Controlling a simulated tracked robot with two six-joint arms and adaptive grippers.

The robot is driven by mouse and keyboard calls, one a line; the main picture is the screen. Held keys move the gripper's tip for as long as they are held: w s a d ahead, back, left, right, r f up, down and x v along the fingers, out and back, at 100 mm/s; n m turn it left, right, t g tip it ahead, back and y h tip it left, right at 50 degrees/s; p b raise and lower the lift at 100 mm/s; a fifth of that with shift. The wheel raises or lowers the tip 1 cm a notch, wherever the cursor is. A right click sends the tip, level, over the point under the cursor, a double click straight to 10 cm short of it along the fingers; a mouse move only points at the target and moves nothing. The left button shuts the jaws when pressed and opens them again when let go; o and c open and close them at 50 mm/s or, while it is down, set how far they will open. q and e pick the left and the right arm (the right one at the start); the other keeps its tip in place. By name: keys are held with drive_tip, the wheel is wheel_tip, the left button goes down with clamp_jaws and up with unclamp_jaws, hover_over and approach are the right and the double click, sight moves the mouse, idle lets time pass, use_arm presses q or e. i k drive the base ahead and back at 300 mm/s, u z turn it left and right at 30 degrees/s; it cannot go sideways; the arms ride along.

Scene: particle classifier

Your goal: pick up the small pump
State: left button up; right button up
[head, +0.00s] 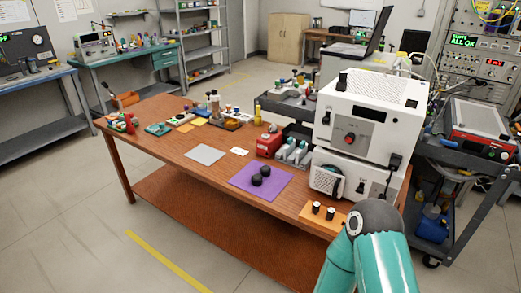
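I cannot tell for sure which thing is the small pump. A compact red box (268,144) with a dark top stands on the wooden table, left of the white instruments. Several grey and teal-ended units (291,151) stand in a row beside it. Two black round knob-like pieces (261,176) lie on a purple mat (246,184) in front of them. A teal arm of mine with a grey joint rises at the bottom right, but its gripper does not show. Neither gripper is in view.
Two stacked white instruments (361,112) fill the right end of the wooden table (155,116). An orange block (308,214) with black knobs sits near the front edge. A dark cart (448,165) stands at right.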

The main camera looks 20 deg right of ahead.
sight(265, 148)
drive_tip(key=z, duration=0.15)
drive_tip(key=i, duration=0.9)
drive_tip(key=u, duration=0.05)
